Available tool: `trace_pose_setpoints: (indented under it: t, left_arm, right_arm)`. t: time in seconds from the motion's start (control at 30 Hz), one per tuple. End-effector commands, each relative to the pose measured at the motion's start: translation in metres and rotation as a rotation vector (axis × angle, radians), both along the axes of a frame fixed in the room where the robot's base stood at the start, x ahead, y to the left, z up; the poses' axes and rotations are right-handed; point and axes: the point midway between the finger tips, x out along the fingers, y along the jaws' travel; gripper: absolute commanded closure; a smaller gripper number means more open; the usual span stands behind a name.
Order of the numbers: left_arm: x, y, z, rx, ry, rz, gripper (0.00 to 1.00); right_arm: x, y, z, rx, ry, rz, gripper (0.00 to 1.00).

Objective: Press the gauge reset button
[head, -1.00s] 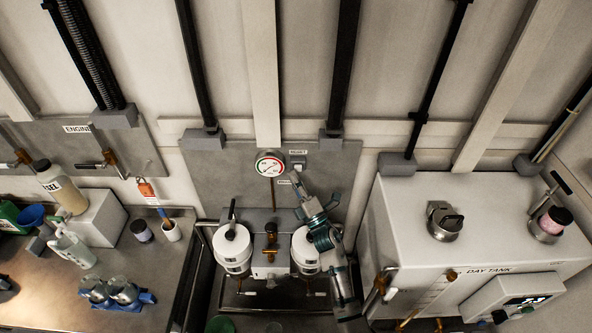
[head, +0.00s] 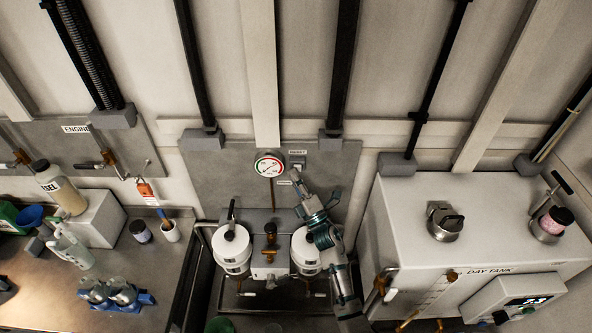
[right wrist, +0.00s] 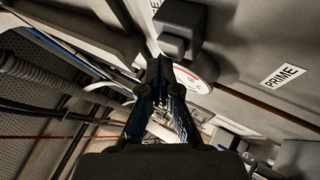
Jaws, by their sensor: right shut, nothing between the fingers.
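The reset button (head: 298,164) is a small block under a RESET label on the grey wall panel, just right of the round gauge (head: 267,165). My right gripper (head: 294,174) is shut and empty, with its tips just below the button in the head view. In the right wrist view, the closed fingertips (right wrist: 160,70) point up towards a dark block (right wrist: 180,25), which appears to be the button housing. The gauge (right wrist: 197,78) shows partly behind the fingers. Whether the tips touch the button cannot be told. My left gripper is not in view.
Two white filter canisters (head: 232,250) stand below the panel. The white day tank (head: 400,220) is at the right. A metal bench (head: 110,265) with bottles is at the left. A PRIME label (right wrist: 283,76) is beside the gauge in the right wrist view.

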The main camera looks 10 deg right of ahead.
Motion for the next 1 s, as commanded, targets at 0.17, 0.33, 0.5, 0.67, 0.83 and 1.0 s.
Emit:
trace_pose_setpoints:
  t: [0.17, 0.33, 0.5, 0.67, 0.83, 1.0]
  left_arm:
    - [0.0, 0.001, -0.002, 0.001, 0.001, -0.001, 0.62]
    - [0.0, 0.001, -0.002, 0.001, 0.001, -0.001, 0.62]
    - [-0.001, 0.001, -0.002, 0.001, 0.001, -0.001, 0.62]
    - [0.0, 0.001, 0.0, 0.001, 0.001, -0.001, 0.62]
    - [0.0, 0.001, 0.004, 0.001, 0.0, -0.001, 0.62]
    - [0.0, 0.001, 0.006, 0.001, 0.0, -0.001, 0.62]
  right_arm:
    - [0.002, -0.002, -0.001, 0.0, 0.001, -0.001, 1.0]
    - [0.003, -0.002, 0.0, 0.001, 0.001, -0.002, 1.0]
    - [0.003, -0.001, 0.0, 0.0, 0.001, -0.001, 1.0]
    - [-0.001, -0.002, 0.0, 0.0, 0.001, -0.001, 1.0]
    - [-0.01, -0.004, 0.0, 0.0, 0.001, -0.001, 1.0]
    - [-0.016, -0.005, -0.001, 0.0, 0.001, 0.0, 1.0]
